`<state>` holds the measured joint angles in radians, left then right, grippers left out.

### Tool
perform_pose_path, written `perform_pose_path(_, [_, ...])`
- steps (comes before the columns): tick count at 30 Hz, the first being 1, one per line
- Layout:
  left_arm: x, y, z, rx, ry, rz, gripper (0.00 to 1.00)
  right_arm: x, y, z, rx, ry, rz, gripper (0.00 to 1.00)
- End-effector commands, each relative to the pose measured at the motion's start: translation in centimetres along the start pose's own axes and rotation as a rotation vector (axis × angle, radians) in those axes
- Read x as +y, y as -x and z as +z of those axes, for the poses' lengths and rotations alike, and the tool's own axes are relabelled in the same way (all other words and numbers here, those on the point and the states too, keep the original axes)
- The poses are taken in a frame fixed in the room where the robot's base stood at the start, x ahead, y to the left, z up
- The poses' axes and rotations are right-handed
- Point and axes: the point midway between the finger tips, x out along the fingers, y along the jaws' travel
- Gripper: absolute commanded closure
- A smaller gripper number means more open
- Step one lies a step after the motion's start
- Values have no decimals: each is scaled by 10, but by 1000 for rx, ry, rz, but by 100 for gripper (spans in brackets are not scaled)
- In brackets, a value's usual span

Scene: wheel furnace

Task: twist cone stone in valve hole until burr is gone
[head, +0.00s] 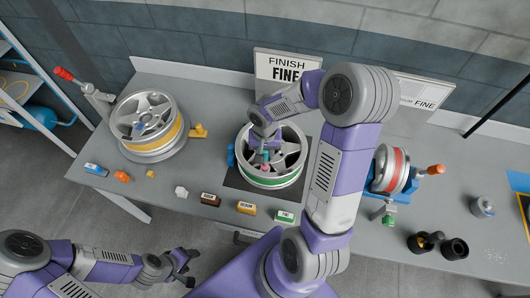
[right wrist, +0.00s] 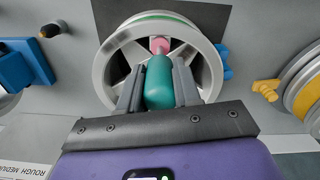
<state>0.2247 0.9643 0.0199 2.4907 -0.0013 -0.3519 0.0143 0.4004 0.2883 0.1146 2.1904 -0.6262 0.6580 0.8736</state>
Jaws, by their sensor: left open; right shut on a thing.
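My right gripper (head: 266,152) is shut on the teal handle (right wrist: 160,84) of the cone stone tool, over the silver wheel with a green band (head: 272,182). The pink cone stone (right wrist: 159,45) points at the inside of the wheel's rim (right wrist: 101,78), between spokes; it also shows as a small pink spot in the head view (head: 265,168). The valve hole and any burr are hidden behind the stone or too small to see. I cannot tell how deep the stone sits. My left gripper (head: 188,268) is open and empty, off the table's front edge.
A yellow-banded wheel (head: 159,143) stands left on the table, a red-banded wheel (head: 393,170) in a blue holder at right. Several small blocks, including a brown one (head: 211,199) and a green one (head: 284,216), line the front. FINISH FINE sign (head: 288,68) stands behind.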

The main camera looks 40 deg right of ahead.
Motion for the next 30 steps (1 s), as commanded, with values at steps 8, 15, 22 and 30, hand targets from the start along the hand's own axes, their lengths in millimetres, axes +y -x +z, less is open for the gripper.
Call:
perform_pose_path(8, [-6,-16,-1,0,0,0,43,0,-2,-1,4,-137,-2,98])
perform_pose_path(15, [-10,-27,-1,0,0,0,43,0,-3,-1,4,-261,-3,98])
perform_pose_path(22, [-14,-38,-2,0,0,0,43,0,-3,-1,4,-391,-3,98])
perform_pose_path(30, [-18,-47,-2,0,0,0,43,0,-3,-1,2,-522,-2,98])
